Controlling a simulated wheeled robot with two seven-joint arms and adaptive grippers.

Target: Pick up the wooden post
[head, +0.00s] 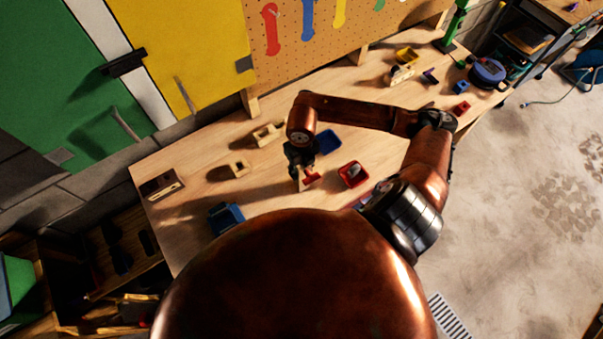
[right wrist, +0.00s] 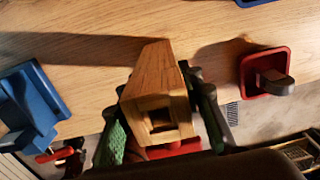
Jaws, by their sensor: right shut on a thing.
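The wooden post (right wrist: 158,82) is a light-brown square bar with a square hole in its near end, seen large in the right wrist view. My right gripper (right wrist: 161,130) is shut on it, with a green-padded finger on each side. In the head view my right gripper (head: 302,172) is low over the middle of the workbench, and the post is mostly hidden by it. I cannot tell whether the post touches the bench. My left gripper is in neither view.
On the workbench (head: 200,195) a red tray (head: 353,174) lies right of the gripper and a blue container (head: 225,218) to the left. A blue piece (head: 327,141) and wooden blocks (head: 267,134) lie behind. A pegboard (head: 320,40) stands along the back.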

